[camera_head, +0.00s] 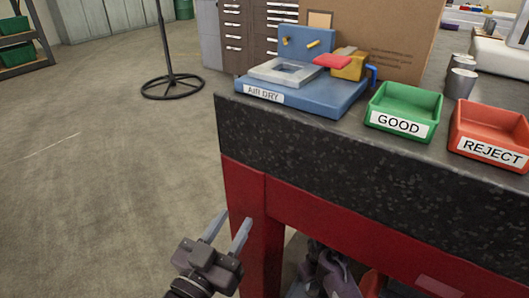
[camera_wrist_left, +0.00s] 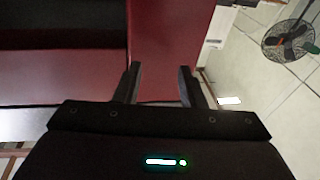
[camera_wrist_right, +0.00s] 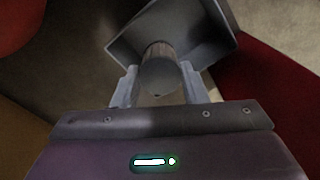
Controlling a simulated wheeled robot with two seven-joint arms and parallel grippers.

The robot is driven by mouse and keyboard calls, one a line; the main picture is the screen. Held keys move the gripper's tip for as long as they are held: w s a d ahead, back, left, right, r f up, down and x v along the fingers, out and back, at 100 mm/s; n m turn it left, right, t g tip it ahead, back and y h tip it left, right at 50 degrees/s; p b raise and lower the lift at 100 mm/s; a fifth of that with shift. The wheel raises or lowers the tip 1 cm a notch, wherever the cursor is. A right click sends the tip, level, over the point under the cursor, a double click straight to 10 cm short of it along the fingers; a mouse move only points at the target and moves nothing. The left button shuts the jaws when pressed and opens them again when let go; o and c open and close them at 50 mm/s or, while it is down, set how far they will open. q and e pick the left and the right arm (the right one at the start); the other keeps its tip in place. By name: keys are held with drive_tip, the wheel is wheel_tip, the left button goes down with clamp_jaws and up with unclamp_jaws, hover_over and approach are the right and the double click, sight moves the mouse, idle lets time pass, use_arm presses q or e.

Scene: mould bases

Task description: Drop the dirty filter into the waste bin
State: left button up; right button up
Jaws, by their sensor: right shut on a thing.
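A grey cylinder, which appears to be the dirty filter (camera_wrist_right: 160,72), sits between the fingers of my right gripper (camera_wrist_right: 158,84), which is shut on it. Its round end faces the camera, and its side is brownish. Behind it is a grey, square, open-topped box, likely the waste bin (camera_wrist_right: 212,28). I cannot tell whether the filter is above its opening or inside it. My right arm shows only partly, low beside the bench in the head view. My left gripper (camera_head: 228,230) is open and empty in front of the bench leg; it also shows in the left wrist view (camera_wrist_left: 160,70).
The dark-topped bench (camera_head: 350,140) has red legs. On it are a blue AIR DRY stand (camera_head: 325,100), a green GOOD tray (camera_head: 400,98), a red REJECT tray (camera_head: 490,118) and grey cylinders (camera_head: 461,80). The floor at left is clear up to a black pole stand (camera_head: 172,88).

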drive_tip(key=shift+f+b, duration=0.35)
drive_tip(key=shift+f, duration=0.05)
use_arm(q)
wheel_tip(320, 180, up, 8)
drive_tip(key=s+t+h, duration=0.1)
drive_tip(key=t, duration=0.3)
drive_tip(key=shift+a+f, duration=0.25)
drive_tip(key=shift+a, duration=0.2)
drive_tip(key=shift+s, duration=0.1)
use_arm(e)
drive_tip(key=o, duration=1.1)
drive_tip(key=shift+c, duration=0.2)
wheel_tip(320, 180, up, 4)
drive_tip(key=shift+f+p, duration=0.15)
drive_tip(key=shift+p, duration=0.75)
use_arm(q)
drive_tip(key=s+f+g+y, duration=0.2)
drive_tip(key=f+g, duration=0.4)
drive_tip(key=f, duration=0.6)
drive_tip(key=s+f+g+y+p, duration=0.1)
drive_tip(key=s+f+g+y, duration=0.1)
drive_tip(key=f+g, duration=0.5)
wheel_tip(320, 180, down, 6)
drive_tip(key=shift+s+p, duration=0.3)
drive_tip(key=shift+s, duration=0.55)
use_arm(e)
wheel_tip(320, 180, up, 4)
